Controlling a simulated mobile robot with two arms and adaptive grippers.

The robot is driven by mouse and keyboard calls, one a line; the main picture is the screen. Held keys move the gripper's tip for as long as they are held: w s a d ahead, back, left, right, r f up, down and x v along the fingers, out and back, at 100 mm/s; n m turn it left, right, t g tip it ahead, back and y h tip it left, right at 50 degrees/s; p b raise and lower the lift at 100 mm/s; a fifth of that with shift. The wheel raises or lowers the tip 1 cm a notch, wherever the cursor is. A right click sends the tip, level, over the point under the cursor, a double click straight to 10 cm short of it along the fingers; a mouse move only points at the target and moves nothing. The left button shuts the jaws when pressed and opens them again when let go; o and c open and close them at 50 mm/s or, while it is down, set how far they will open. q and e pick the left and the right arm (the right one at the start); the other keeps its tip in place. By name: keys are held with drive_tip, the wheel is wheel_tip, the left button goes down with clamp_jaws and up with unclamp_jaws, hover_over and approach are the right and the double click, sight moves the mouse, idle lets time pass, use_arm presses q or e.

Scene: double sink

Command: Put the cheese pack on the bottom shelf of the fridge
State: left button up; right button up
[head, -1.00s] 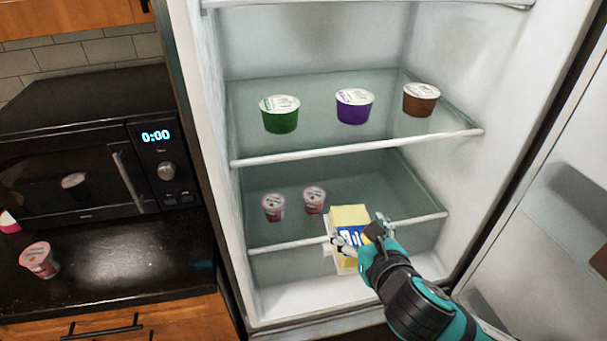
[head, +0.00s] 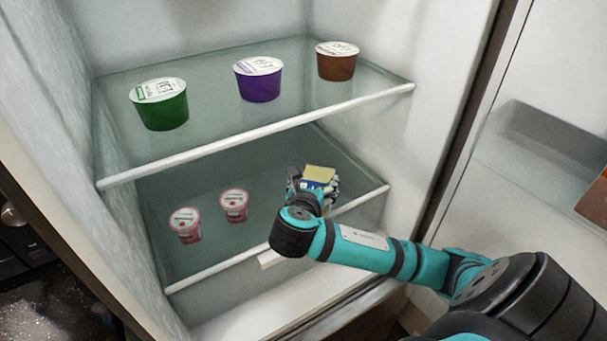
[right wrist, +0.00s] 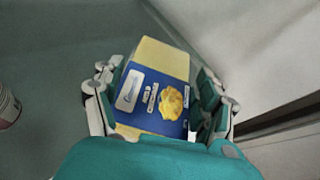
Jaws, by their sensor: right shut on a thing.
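The cheese pack (head: 319,174), yellow with a blue label, is inside the fridge in the head view, right of two pink yogurt cups. It also shows in the right wrist view (right wrist: 152,95), slightly tilted. My right gripper (head: 314,184) is shut on it, with fingers on both sides in the right wrist view (right wrist: 158,85). The lower glass shelf (head: 215,250) is beneath the pack; I cannot tell whether they touch. The gripper hides the pack's lower part in the head view. My left gripper is not in view.
Pink yogurt cups (head: 186,225) and (head: 233,205) stand left on the lower shelf. Green (head: 160,106), purple (head: 258,80) and brown (head: 337,62) tubs stand on the upper shelf (head: 215,118). The fridge's right wall (head: 425,110) is close to my arm. The open door is at right.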

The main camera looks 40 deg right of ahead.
sight(317, 172)
drive_tip(key=w+d, duration=0.3)
drive_tip(key=d, duration=0.1)
drive_tip(key=shift+w+f, duration=0.3)
drive_tip(key=w+d, duration=0.3)
drive_tip(key=shift+w+d+f, duration=0.2)
drive_tip(key=shift+d, duration=0.05)
drive_tip(key=shift+w+d, duration=0.2)
drive_tip(key=shift+d, duration=0.05)
drive_tip(key=shift+w+f, duration=0.1)
drive_tip(key=shift+f, duration=0.05)
wheel_tip(317, 172, down, 3)
drive_tip(key=shift+f, duration=0.2)
drive_tip(key=o, duration=1.7)
drive_tip(key=shift+c, duration=0.2)
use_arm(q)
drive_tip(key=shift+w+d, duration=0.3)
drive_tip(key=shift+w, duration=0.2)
